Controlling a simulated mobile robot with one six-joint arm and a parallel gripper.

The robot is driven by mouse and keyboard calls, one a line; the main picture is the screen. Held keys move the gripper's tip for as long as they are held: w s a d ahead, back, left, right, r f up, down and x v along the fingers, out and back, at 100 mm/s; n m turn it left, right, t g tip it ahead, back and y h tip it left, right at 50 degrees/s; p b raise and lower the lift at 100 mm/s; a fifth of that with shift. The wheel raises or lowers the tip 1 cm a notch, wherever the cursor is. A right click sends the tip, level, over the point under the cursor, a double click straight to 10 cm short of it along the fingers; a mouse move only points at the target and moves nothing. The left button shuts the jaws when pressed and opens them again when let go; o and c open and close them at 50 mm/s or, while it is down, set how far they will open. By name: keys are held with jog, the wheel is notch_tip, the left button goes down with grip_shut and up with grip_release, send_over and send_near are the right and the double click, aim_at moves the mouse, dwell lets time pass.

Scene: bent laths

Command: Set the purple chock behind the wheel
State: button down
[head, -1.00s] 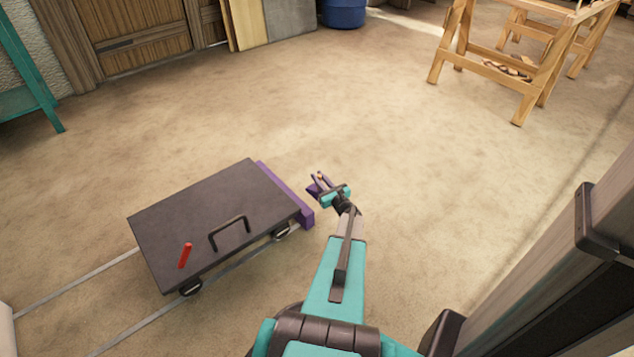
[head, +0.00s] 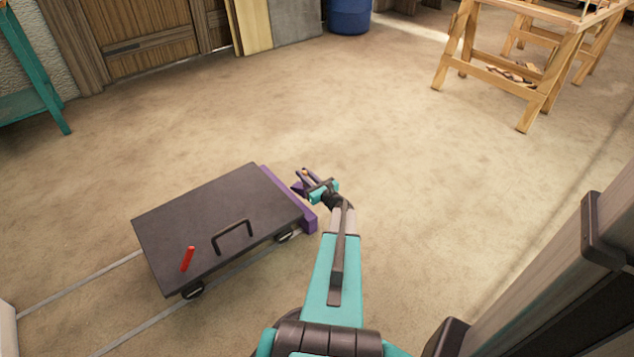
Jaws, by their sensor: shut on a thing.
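A dark flat cart (head: 190,215) stands on two rails, with black wheels showing at its near side, one at the right (head: 286,236) and one at the left (head: 192,291). My gripper (head: 306,179) is just right of the cart's right end, shut on the small purple chock (head: 299,189). The fingers and arm hide part of the chock. The chock is close to the long purple bar (head: 285,196) along the cart's right end; I cannot tell whether they touch. The wheels on the cart's far side are hidden.
The cart has a dark handle (head: 232,236) and a red lever (head: 188,259) on top. The rails (head: 85,281) run to the lower left. Wooden trestles (head: 500,70) stand at the upper right, and a blue drum (head: 348,15) at the back. The floor beyond the cart is clear.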

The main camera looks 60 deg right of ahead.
jog(key=w+a+r+n+y, duration=0.2)
jog(key=w+a+r+y, duration=0.2)
jog(key=w+a+r, duration=0.45)
jog(key=w+a+r+n+y, duration=0.3)
jog(key=a+r, duration=0.3)
jog(key=a, duration=0.5)
jog(key=w+a+r+n+y, duration=0.2)
jog(key=w+a+r+y, duration=0.25)
jog(key=a+r, duration=0.4)
jog(key=s+a+r+n+g+y, duration=0.1)
jog(key=a+r+n+g+y, duration=0.1)
jog(key=a, duration=1)
jog(key=s+a+r+n+g+y, duration=0.1)
jog(key=a+r+n+g+y, duration=0.1)
jog(key=a+r, duration=0.5)
jog(key=s+a+r+n+g+y, duration=0.1)
jog(key=a+r+n+y, duration=0.3)
jog(key=a, duration=1.4)
jog(key=shift+a+r+g+y, duration=0.2)
jog(key=shift+r+g+y, duration=0.2)
jog(key=shift+g+y, duration=0.4)
jog(key=shift+s, duration=0.1)
